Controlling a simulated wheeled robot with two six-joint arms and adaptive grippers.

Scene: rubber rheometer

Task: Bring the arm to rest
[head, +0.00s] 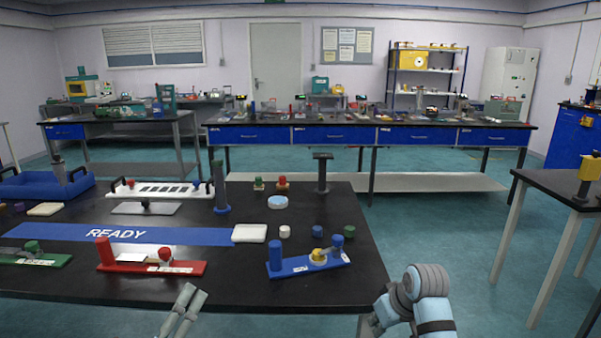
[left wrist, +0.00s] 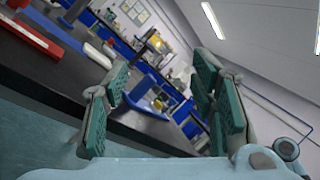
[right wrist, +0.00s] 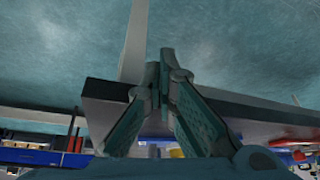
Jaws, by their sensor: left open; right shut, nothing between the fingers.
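My left gripper (head: 184,306) is at the front edge of the black table, in front of the red fixture. In the left wrist view my left gripper (left wrist: 162,75) has its fingers spread with nothing between them; the blue fixture shows beyond the gap. My right gripper (head: 372,322) is low at the table's front right corner, partly cut off by the bottom edge. In the right wrist view my right gripper (right wrist: 160,62) has its fingertips together and holds nothing. My right arm is bent beside the table's right side.
The black table (head: 330,230) holds a red fixture (head: 130,268), a blue fixture (head: 292,269), a blue READY strip (head: 60,236), a white rack (head: 130,189), a blue tray (head: 40,189) and small coloured pieces. Another table (head: 560,186) stands at right. Floor between the tables is clear.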

